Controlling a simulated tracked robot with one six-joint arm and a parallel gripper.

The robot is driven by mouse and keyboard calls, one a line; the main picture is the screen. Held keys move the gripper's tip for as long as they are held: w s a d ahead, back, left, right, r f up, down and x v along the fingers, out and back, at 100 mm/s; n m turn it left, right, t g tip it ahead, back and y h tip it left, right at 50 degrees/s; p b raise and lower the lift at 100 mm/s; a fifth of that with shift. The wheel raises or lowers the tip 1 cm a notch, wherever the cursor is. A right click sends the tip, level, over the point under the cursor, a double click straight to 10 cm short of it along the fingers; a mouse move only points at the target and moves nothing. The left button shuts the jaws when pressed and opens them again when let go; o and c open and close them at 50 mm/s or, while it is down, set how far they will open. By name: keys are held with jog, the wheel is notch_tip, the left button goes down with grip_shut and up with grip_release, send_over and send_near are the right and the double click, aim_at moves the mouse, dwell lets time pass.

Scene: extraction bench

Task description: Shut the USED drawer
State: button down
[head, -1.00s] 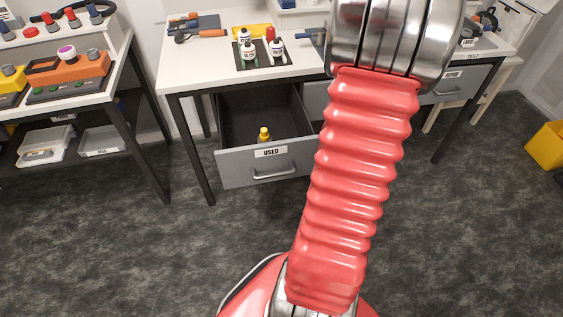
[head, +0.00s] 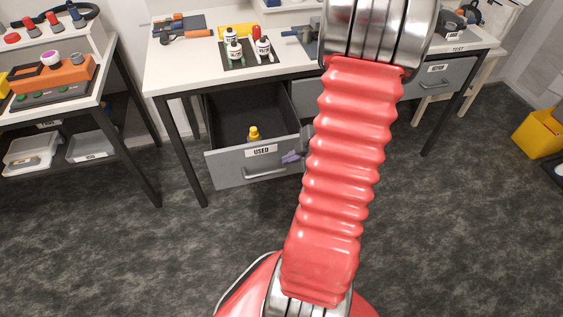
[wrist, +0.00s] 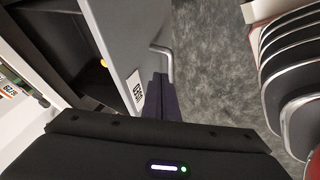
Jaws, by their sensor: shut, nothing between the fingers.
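The USED drawer (head: 228,172) is pulled out from under the white bench, its grey front facing me. A yellow-capped bottle (head: 254,133) stands inside it. The drawer's bar handle (head: 265,175) is below the USED label. My gripper (head: 291,157) shows as small purple fingertips at the right part of the drawer front. In the wrist view, my shut, empty fingers (wrist: 160,98) are at the drawer front (wrist: 122,35), close beside the handle (wrist: 164,60) and label (wrist: 134,90). I cannot tell whether they touch the front.
The white bench top (head: 180,75) above holds a dark tray (head: 252,62) of white bottles. A table leg (head: 187,150) stands left of the drawer. Another grey drawer (head: 425,78) at the right is shut. The floor in front is clear.

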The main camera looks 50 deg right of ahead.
send_near(268, 167)
jog(key=x, duration=0.3)
jog(key=shift+s+a+f, duration=0.1)
jog(key=shift+f, duration=0.05)
jog(key=shift+w+f, duration=0.45)
jog(key=shift+f, duration=0.1)
jog(key=shift+w, duration=0.1)
